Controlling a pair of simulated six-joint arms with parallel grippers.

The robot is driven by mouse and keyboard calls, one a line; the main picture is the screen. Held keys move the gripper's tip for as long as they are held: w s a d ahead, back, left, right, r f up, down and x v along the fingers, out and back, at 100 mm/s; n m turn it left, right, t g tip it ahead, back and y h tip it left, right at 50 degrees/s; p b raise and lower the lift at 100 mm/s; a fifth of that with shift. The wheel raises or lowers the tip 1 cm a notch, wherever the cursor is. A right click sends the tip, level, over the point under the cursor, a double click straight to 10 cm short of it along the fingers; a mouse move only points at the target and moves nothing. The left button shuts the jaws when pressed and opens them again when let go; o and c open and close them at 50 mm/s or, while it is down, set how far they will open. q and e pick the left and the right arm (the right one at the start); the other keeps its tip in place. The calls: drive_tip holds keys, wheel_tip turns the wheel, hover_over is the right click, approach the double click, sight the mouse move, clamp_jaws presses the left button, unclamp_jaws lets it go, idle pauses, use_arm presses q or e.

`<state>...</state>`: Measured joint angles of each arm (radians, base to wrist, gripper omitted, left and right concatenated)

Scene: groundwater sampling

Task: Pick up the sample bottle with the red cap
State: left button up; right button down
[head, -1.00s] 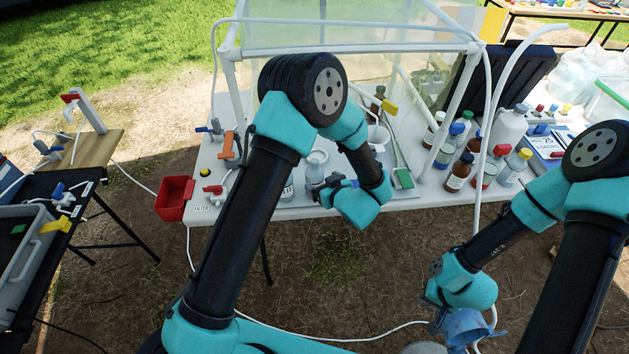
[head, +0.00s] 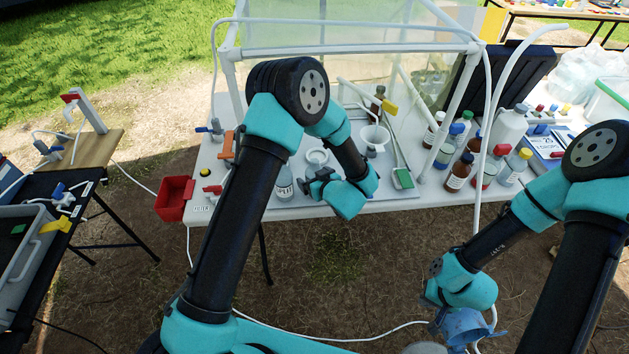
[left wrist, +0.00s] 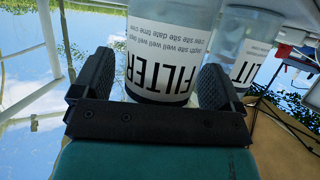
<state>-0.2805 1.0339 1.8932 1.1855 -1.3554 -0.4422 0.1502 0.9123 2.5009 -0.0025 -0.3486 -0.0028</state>
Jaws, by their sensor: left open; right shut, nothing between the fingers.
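The sample bottle with the red cap (head: 488,172) stands upright near the front right of the white table, among other bottles. My left gripper (head: 312,184) is well to its left, low at the table's front. The left gripper (left wrist: 155,78) is open in the left wrist view. A clear bottle with a FILTER label (left wrist: 165,55) stands between or just beyond its fingers; contact is not clear. My right gripper (head: 460,330) is shut and empty, below and in front of the table, away from the bottles.
Amber and clear bottles (head: 459,172) crowd around the red-capped one. A clear labelled bottle (head: 284,182) stands left of my left gripper. A white bowl (head: 317,157), a white cup (head: 374,134) and a green-ended tool (head: 403,178) are nearby. A white pipe frame (head: 456,110) rises behind.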

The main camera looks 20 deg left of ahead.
sight(315, 170)
use_arm(q)
drive_tip(key=c, duration=1)
drive_tip(key=shift+r, duration=0.1)
drive_tip(key=shift+r, duration=0.85)
drive_tip(key=shift+s+d+r, duration=0.1)
drive_tip(key=shift+s+r, duration=0.1)
drive_tip(key=shift+r, duration=0.25)
drive_tip(key=shift+s+r, duration=0.15)
drive_tip(key=shift+r, duration=0.3)
drive_tip(key=s+d+r, duration=0.1)
drive_tip(key=s+d, duration=0.3)
drive_tip(key=s, duration=1)
drive_tip(key=shift+s+r, duration=0.2)
drive_tip(key=shift+s, duration=0.2)
drive_tip(key=shift+d, duration=0.1)
